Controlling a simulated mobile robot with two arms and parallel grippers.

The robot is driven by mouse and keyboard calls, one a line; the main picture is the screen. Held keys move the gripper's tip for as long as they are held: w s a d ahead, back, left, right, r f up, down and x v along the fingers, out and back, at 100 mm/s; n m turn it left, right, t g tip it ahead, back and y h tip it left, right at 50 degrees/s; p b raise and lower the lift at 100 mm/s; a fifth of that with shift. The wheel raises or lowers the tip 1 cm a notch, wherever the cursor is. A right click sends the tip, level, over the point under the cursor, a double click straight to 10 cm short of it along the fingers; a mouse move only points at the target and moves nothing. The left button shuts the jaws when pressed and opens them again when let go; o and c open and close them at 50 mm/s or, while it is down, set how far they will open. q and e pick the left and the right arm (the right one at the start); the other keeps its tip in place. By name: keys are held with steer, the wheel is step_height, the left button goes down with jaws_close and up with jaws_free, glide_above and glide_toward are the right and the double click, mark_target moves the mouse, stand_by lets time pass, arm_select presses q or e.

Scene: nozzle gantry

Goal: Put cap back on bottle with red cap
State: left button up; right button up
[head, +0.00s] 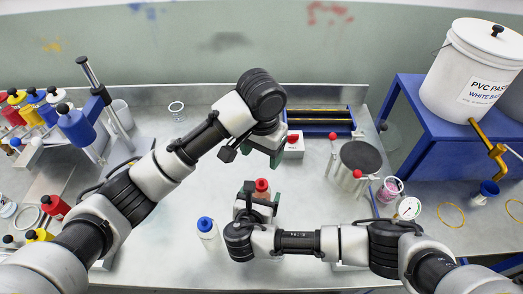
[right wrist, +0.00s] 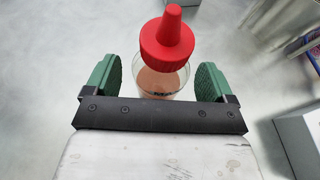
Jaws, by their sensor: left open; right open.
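A red nozzle cap (right wrist: 168,45) shows upright at the top of a clear bottle (right wrist: 160,84) with reddish-brown contents in the right wrist view. I cannot tell whether the cap is seated. In the head view the red cap (head: 262,185) shows at my right gripper, which hides most of the bottle. My right gripper (right wrist: 158,82) is open, with one green finger on each side of the bottle and a visible gap to each. My left gripper (head: 262,153) is open and empty, behind the bottle, close to a small white block with a red cap on it (head: 293,140).
A blue-capped white bottle (head: 207,228) stands left of my right gripper. A dark round plate (head: 360,157) with red knobs, a pink-rimmed jar (head: 390,189) and a gauge (head: 408,208) stand to the right. A blue tray (head: 322,128) lies behind. Several coloured bottles fill the left rack.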

steer(key=b+v, duration=0.1)
steer(key=v, duration=0.9)
steer(key=shift+s, duration=0.2)
steer(key=shift+r, duration=0.2)
